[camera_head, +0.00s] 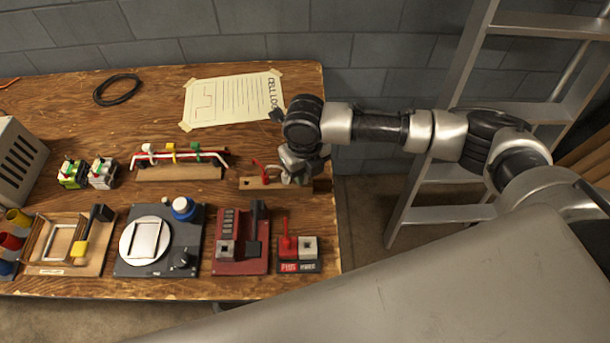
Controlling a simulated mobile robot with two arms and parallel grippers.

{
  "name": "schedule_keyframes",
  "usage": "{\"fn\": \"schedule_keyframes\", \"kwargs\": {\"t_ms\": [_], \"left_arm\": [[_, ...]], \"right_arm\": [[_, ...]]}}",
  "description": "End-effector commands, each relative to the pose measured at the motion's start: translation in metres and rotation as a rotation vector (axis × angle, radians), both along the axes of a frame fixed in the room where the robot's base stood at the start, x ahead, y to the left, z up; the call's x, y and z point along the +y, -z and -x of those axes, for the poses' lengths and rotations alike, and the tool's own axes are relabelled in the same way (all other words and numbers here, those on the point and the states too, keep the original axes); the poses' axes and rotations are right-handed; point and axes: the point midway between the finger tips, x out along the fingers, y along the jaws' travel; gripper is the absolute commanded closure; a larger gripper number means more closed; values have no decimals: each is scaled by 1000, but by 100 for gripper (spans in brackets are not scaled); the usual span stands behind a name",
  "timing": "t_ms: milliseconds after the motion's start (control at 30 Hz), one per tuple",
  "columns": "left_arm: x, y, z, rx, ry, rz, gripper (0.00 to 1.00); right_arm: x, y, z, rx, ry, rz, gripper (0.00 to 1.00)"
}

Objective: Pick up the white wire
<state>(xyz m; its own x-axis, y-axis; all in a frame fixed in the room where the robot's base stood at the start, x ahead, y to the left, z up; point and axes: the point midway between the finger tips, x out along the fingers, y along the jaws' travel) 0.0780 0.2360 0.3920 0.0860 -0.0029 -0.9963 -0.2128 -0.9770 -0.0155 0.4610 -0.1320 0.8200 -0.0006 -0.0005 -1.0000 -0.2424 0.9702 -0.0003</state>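My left gripper is out of view.
Along the front stand a wooden frame (40,262), a grey plate with a round disc (128,262), a red device (229,262) and a small red-lever box (298,266). A taped paper (232,101) lies behind. A ladder (452,95) stands right.

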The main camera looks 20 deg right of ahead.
Motion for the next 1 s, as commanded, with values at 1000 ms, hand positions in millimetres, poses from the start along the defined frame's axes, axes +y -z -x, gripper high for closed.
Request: {"fn": "schedule_keyframes", "kwargs": {"t_ms": [1000], "left_arm": [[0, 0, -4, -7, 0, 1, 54]], "right_arm": [[0, 6, 0, -3, -1, -1, 100]]}}
